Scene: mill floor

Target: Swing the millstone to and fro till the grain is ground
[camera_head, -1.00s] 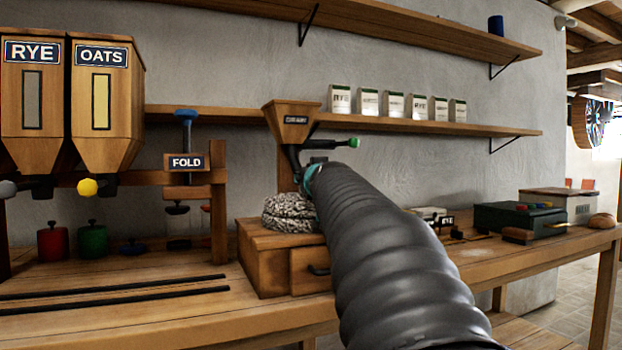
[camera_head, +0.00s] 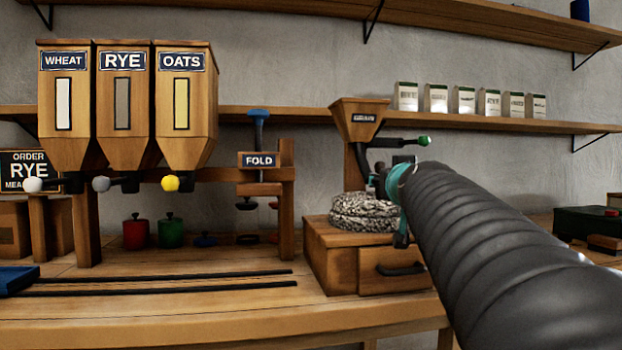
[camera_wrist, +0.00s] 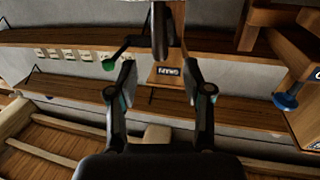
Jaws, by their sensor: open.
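The speckled grey millstone (camera_head: 362,212) sits on a wooden box (camera_head: 330,262) with a drawer and dark handle. A wooden hopper (camera_head: 355,120) stands above it; its label also shows in the wrist view (camera_wrist: 167,71). A dark bar with a green knob (camera_head: 424,140) reaches right below the hopper; the knob shows in the wrist view (camera_wrist: 108,64). My gripper (camera_wrist: 160,80) is open, with nothing between its fingers. In the head view my arm hides part of it, beside the millstone's right side. I cannot tell whether it touches anything.
Bins marked wheat, rye (camera_head: 122,105) and oats stand left. The fold press (camera_head: 259,160) is between them and the millstone box. Red (camera_head: 136,234) and green pots stand beneath the bins. A shelf with several packets (camera_head: 463,99) runs behind. Two dark rails (camera_head: 165,284) lie on the bench.

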